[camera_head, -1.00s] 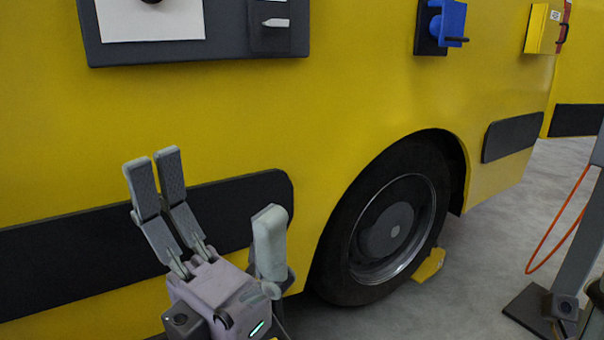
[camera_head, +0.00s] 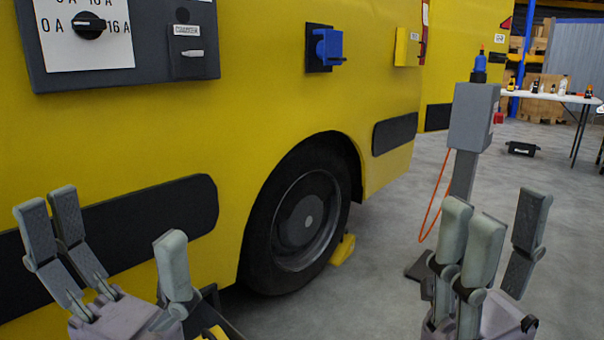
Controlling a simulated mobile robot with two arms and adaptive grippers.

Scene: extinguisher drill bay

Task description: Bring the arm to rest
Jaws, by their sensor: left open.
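My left gripper (camera_head: 112,222) is at the lower left of the head view, in front of the yellow vehicle side. Its grey fingers point up and stand wide apart, with nothing between them. My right gripper (camera_head: 506,222) is at the lower right, above the grey floor in the picture. Its fingers also point up and are spread, with nothing seen between them. Neither gripper visibly touches anything. The lower parts of both are cut off by the bottom edge.
The yellow vehicle (camera_head: 265,110) fills the left, with a dark switch panel (camera_head: 120,78), a blue socket (camera_head: 328,46) and a wheel (camera_head: 300,215) with a yellow chock (camera_head: 343,250). A grey post (camera_head: 473,118) with an orange cable stands behind my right gripper. A white table (camera_head: 545,97) is farther back.

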